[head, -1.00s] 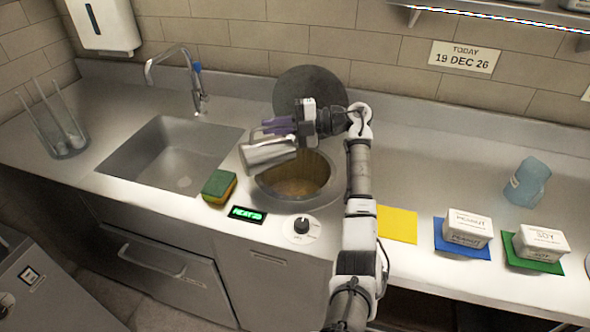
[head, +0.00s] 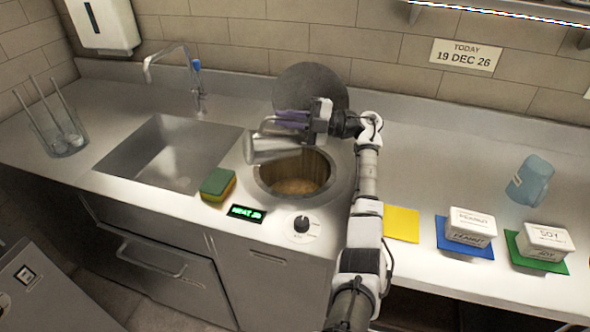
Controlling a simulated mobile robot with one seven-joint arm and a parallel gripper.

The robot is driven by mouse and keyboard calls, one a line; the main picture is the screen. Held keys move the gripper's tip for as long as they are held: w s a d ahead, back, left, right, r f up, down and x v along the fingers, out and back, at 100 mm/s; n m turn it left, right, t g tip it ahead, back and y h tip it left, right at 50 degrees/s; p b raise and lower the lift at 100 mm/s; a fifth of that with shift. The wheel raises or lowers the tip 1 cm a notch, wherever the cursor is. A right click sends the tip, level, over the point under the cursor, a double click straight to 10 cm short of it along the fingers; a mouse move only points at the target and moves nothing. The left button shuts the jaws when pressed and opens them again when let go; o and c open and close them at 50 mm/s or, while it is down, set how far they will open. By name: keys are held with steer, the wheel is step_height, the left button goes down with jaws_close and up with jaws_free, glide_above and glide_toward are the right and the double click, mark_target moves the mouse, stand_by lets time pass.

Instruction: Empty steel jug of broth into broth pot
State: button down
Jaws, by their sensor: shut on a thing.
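The steel jug (head: 270,148) is held tilted, nearly on its side, above the left rim of the broth pot. My gripper (head: 290,120) is shut on the jug's handle, on its upper side. The broth pot (head: 326,177) is a round well sunk in the counter, with tan broth (head: 296,187) low inside it. The inside of the jug is hidden, and I see no stream of liquid between the jug and the pot.
A sponge (head: 217,185), a green display (head: 247,212) and a knob (head: 301,225) sit close to the pot. A round dark lid (head: 311,84) leans on the wall behind. The sink (head: 170,155) is left; labelled tubs (head: 472,224) and a blue jug (head: 530,181) are right.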

steer(key=shift+w+d+y+b, duration=0.3)
steer(key=shift+d+y+b, duration=0.2)
steer(key=shift+d+b, duration=0.15)
steer(key=shift+m, duration=0.3)
steer(key=shift+r, duration=0.1)
